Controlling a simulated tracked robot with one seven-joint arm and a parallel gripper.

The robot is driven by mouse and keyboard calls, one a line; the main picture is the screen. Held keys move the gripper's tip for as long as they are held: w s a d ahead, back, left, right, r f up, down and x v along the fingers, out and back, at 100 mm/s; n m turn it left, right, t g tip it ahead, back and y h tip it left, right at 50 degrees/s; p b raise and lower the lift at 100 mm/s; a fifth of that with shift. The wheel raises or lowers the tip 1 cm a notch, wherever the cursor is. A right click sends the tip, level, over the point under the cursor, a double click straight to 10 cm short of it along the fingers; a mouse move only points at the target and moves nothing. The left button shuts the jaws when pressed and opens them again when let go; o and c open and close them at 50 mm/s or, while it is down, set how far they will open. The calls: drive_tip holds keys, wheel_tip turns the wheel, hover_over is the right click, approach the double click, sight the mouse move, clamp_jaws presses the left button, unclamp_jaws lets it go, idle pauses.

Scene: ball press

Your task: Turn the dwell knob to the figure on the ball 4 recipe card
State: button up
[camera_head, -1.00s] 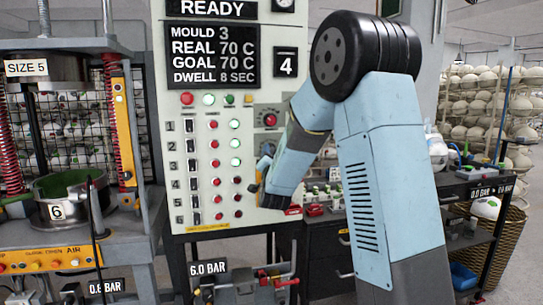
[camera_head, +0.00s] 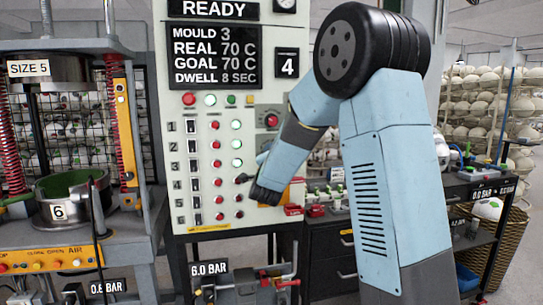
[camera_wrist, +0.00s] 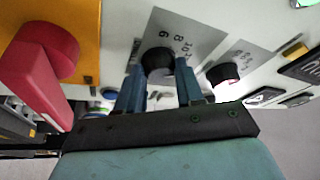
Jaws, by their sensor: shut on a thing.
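A black knob (camera_wrist: 158,58) on a grey plate marked with figures, among them 6, 8 and 10, fits the dwell knob. In the wrist view, my gripper (camera_wrist: 159,70) has its blue fingers closed on either side of it. The knob's pointer cannot be made out. In the head view my arm hides the knob and fingertips. The panel display (camera_head: 215,57) reads mould 3, real 70 C, goal 70 C, dwell 8 sec. A separate small display (camera_head: 288,64) shows 4. I cannot make out a ball 4 recipe card.
A second dark knob (camera_wrist: 222,73) sits close to the right of my fingers on its own marked plate. A large red handle (camera_wrist: 45,60) on an orange plate juts out at the left. The press (camera_head: 65,200) stands left of the panel.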

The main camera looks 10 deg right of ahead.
drive_tip(key=shift+d, duration=0.15)
drive_tip(key=o, duration=1)
drive_tip(key=shift+o, duration=0.2)
drive_tip(key=shift+s, duration=0.1)
drive_tip(key=v, duration=1.3)
drive_tip(key=shift+s+a+f, duration=0.25)
drive_tip(key=shift+r, duration=0.1)
